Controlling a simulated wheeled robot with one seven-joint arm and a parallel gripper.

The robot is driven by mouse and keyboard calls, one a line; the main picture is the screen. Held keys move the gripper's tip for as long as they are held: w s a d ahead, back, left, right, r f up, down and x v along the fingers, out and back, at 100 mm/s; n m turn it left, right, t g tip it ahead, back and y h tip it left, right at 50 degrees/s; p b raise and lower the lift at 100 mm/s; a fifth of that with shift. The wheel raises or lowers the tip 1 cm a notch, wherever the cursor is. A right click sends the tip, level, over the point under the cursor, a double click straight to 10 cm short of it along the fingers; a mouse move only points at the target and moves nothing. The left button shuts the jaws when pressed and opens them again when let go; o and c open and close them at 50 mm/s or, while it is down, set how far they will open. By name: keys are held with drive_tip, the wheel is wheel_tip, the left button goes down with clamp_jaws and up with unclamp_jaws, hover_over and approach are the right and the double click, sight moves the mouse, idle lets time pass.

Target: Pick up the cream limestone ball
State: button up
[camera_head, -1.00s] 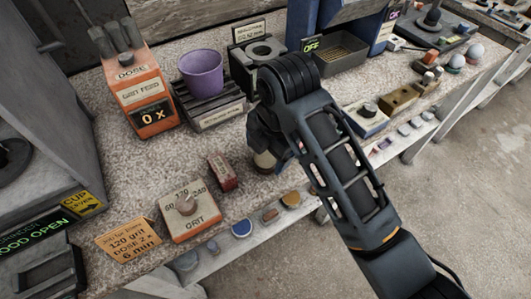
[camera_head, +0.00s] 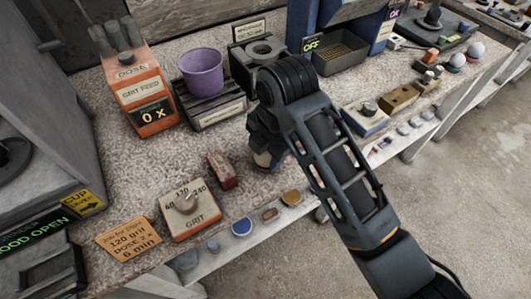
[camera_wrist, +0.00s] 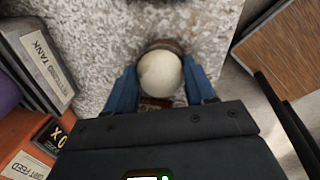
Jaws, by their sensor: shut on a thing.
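The cream limestone ball (camera_wrist: 160,74) is between the two blue fingers of my gripper (camera_wrist: 161,88) in the wrist view. The fingers are shut on it, one on each side. A brown round edge shows just beyond the ball, and another brown patch shows on the near side. In the head view the ball (camera_head: 262,159) is mostly hidden under my gripper (camera_head: 264,150), low over the front part of the speckled bench (camera_head: 130,190).
A small dark red block (camera_head: 222,170) and the orange grit dial box (camera_head: 188,208) stand left of my gripper. A purple cup (camera_head: 202,72) and the orange grit feed box (camera_head: 139,88) are behind. Coloured discs line a front ledge (camera_head: 255,240).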

drive_tip(key=shift+r, duration=0.45)
wheel_tip(320, 180, up, 3)
drive_tip(key=shift+w+b, duration=0.1)
drive_tip(key=shift+b, duration=0.2)
drive_tip(key=s+d+r+p, duration=0.4)
drive_tip(key=d+r, duration=0.3)
drive_tip(key=d, duration=0.3)
drive_tip(key=shift+s+d+p, duration=0.25)
drive_tip(key=shift+d+p, duration=0.15)
drive_tip(key=shift+p, duration=0.3)
